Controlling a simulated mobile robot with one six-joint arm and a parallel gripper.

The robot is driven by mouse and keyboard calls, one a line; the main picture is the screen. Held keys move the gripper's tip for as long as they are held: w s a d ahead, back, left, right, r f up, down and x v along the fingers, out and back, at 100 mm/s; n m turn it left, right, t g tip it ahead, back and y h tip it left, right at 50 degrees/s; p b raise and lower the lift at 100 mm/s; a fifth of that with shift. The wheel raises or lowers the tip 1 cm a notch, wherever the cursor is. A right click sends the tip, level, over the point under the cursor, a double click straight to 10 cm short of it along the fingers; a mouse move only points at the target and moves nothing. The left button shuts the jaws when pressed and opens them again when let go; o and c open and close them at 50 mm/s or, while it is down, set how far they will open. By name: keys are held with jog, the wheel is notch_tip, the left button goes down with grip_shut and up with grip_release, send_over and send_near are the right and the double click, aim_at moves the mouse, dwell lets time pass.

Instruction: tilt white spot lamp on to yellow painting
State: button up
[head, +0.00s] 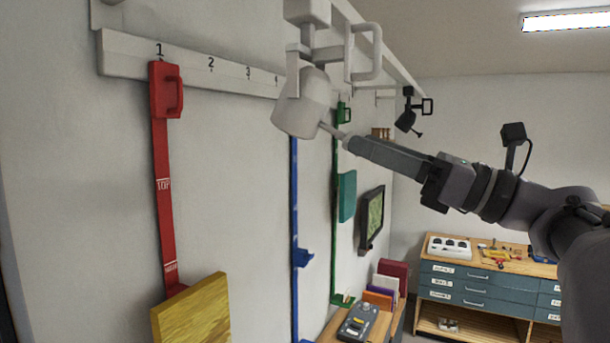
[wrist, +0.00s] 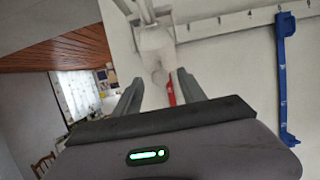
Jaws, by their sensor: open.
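The white spot lamp (head: 303,104) hangs from the ceiling rail at top centre, its head pointing down, with a short thin handle (head: 333,131) sticking out at its lower right. It also shows in the wrist view (wrist: 155,42). My gripper (head: 350,144) is open with its fingertips at the handle's outer end. In the wrist view my gripper (wrist: 160,84) has the lamp's rounded end ahead between its two fingers; whether they touch it I cannot tell. The yellow painting (head: 190,312) sits low on the left wall at the red strap (head: 163,190), partly cut off by the frame's lower edge.
A white loop handle (head: 364,52) hangs beside the lamp on the rail. A black spot lamp (head: 407,115) hangs further back. Blue (head: 295,200) and green (head: 337,220) straps run down the wall. A numbered white rail (head: 190,66) crosses it. A drawer bench (head: 480,290) stands behind.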

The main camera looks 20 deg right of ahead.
jog(key=b+v, duration=0.4)
jog(key=v, duration=0.9)
jog(key=shift+s+d+b, duration=0.15)
jog(key=shift+b, duration=0.25)
